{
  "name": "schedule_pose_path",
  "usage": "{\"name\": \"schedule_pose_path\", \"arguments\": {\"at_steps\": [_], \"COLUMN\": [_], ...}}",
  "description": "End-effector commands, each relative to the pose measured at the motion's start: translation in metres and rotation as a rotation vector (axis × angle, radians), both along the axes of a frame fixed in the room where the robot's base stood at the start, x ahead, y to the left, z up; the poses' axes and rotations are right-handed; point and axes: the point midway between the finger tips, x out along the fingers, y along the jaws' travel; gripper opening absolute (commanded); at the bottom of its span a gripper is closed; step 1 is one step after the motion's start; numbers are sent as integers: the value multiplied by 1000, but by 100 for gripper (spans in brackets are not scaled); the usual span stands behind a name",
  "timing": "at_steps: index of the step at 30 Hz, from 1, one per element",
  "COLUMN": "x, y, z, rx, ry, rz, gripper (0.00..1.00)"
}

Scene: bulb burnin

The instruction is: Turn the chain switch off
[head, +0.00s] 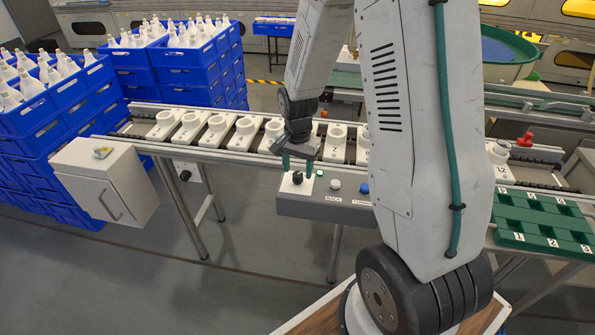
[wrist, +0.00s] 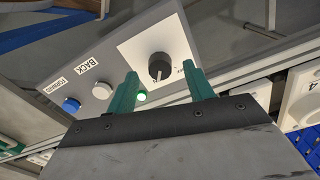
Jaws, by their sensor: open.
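The switch is a black rotary knob (head: 297,178) on a white plate of the grey control box (head: 325,208), in front of the conveyor. In the wrist view the knob (wrist: 159,64) stands just beyond and between my green fingertips. A small lamp (wrist: 141,97) beside it glows green. The lettering around the knob is partly hidden by my fingers and too small to read. My gripper (head: 296,164) is open and empty, pointing down just above the knob. It also shows in the wrist view (wrist: 161,76), with no clear contact with the knob.
On the same box are a white button (head: 335,185) labelled BACK and a blue button (head: 364,188). Numbered white holders (head: 217,130) line the conveyor behind. A grey cabinet (head: 110,185) and blue crates (head: 35,105) with white bulbs stand left. A green numbered tray (head: 540,222) lies right.

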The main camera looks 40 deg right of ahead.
Motion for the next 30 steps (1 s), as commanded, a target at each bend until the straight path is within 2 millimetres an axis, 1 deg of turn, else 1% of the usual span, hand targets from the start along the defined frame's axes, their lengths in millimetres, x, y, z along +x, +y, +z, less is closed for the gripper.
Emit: {"name": "schedule_pose_path", "arguments": {"at_steps": [1,4,13,14,15,17,18,19,26,30], "x": [0,0,0,0,0,0,0,0,0,0], "y": [0,0,0,0,0,0,0,0,0,0], "z": [-6,-14,-17,-17,-17,-17,-17,-17,-17,-17], "rx": [0,0,0,0,0,0,0,0,0,0], "ry": [1,1,-1,-1,-1,-1,-1,-1,-1,-1], "rz": [0,0,1,1,1,1,1,1,11,47], "gripper": [52,52,52,49,38,22,10,8,8,8]}}
